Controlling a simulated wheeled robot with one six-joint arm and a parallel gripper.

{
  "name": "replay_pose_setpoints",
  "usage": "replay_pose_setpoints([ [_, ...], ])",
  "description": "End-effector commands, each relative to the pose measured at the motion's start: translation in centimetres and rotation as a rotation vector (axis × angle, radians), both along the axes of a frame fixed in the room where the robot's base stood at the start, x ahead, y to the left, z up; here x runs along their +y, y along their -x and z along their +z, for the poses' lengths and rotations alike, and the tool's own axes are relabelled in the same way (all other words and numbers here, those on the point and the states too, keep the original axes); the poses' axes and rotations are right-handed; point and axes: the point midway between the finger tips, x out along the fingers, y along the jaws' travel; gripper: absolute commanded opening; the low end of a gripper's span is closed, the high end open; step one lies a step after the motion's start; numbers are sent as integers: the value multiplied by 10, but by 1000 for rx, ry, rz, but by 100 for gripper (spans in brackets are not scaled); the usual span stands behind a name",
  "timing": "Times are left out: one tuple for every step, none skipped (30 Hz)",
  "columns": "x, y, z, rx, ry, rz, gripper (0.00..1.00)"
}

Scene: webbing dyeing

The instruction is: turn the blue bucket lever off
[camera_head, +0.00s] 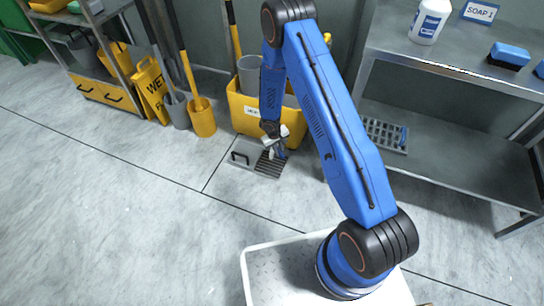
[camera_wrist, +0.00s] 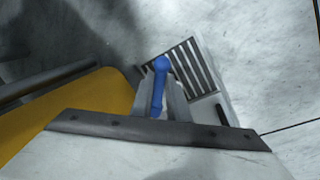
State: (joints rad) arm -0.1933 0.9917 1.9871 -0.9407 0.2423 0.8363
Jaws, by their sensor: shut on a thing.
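The blue lever (camera_wrist: 160,84) shows in the middle of the wrist view, a short rod with a rounded end. My gripper (camera_wrist: 163,98) is shut on it, with a grey finger on each side. In the head view my gripper (camera_head: 275,146) is low at the front of the yellow mop bucket (camera_head: 297,123), above the floor drain. The lever is too small and covered there to make out well. The bucket's yellow side (camera_wrist: 100,92) also shows at the left of the wrist view. Where the lever joins the bucket is hidden.
A floor drain grate (camera_head: 268,165) with a black-handled cover (camera_head: 238,153) lies below my gripper. A yellow wet-floor sign (camera_head: 152,90) and a small yellow bucket (camera_head: 202,120) stand to the left. A steel shelf (camera_head: 450,150) stands right. The floor in front is clear.

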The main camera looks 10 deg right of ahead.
Motion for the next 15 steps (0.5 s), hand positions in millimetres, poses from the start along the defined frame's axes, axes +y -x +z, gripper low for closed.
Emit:
replay_pose_setpoints([
  [-8, -4, 0, -1, 1, 35, 0],
  [-12, -6, 0, 0, 1, 63, 0],
  [-16, -8, 0, 0, 1, 98, 0],
  [-18, -10, 0, 0, 1, 125, 0],
  [-21, -11, 0, 0, 0, 153, 0],
  [-24, -13, 0, 0, 0, 190, 0],
  [-26, -13, 0, 0, 1, 219, 0],
  [-27, -14, 0, 1, 1, 247, 0],
  [-29, -15, 0, 1, 1, 283, 0],
  [-30, -16, 0, 1, 1, 310, 0],
  [-32, -16, 0, 1, 0, 335, 0],
  [-34, -17, 0, 1, 0, 369, 0],
  [-35, -18, 0, 1, 0, 393, 0],
  [-36, -19, 0, 1, 1, 418, 0],
  [-38, -20, 0, 1, 1, 448, 0],
])
